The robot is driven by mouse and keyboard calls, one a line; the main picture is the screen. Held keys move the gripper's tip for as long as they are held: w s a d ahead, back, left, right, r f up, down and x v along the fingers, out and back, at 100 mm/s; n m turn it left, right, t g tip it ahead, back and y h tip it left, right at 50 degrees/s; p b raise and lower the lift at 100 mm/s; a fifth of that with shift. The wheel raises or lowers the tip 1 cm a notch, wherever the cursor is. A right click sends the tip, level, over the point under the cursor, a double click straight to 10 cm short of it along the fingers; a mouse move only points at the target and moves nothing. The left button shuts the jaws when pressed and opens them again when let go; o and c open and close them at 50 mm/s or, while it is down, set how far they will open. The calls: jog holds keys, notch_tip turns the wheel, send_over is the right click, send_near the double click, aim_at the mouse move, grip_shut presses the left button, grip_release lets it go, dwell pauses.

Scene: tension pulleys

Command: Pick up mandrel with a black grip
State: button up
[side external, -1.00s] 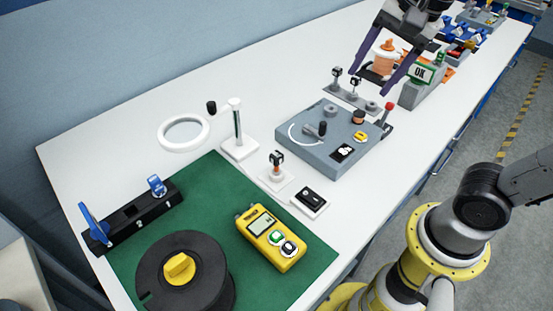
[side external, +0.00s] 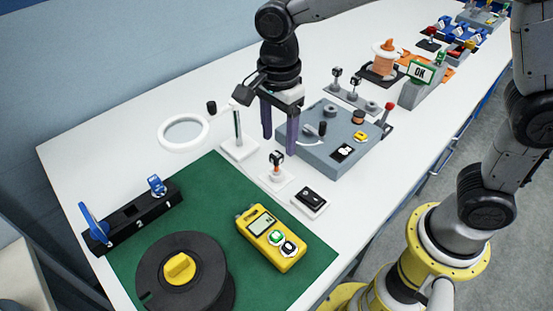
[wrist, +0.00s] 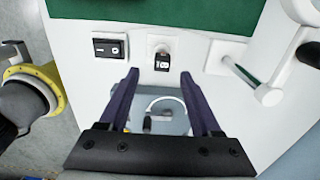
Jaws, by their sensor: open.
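A small mandrel with a black block-like top and an orange part below it (side external: 277,160) stands upright on a white base. In the wrist view, its black top (wrist: 162,62) appears just beyond the gap between my fingertips. Two more upright pieces with black tops, one (side external: 337,76) beside the other (side external: 354,84), stand in a grey rack farther back. I cannot tell which piece the task names. My gripper (side external: 280,144) is open and empty, pointing down just behind the white-based mandrel; its fingers also show in the wrist view (wrist: 160,75).
A grey board with knobs (side external: 340,160) lies right of my gripper. A white post stand (side external: 238,148) is close on the left. A black switch (side external: 310,198) and yellow meter (side external: 271,238) lie in front. A black reel (side external: 185,275) is on the green mat (side external: 215,190).

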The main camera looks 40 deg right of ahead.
aim_at(277, 154)
notch_tip(277, 154, down, 7)
jog(key=shift+w+a+f, duration=0.1)
jog(key=shift+w+a, duration=0.05)
dwell(0.4)
grip_shut()
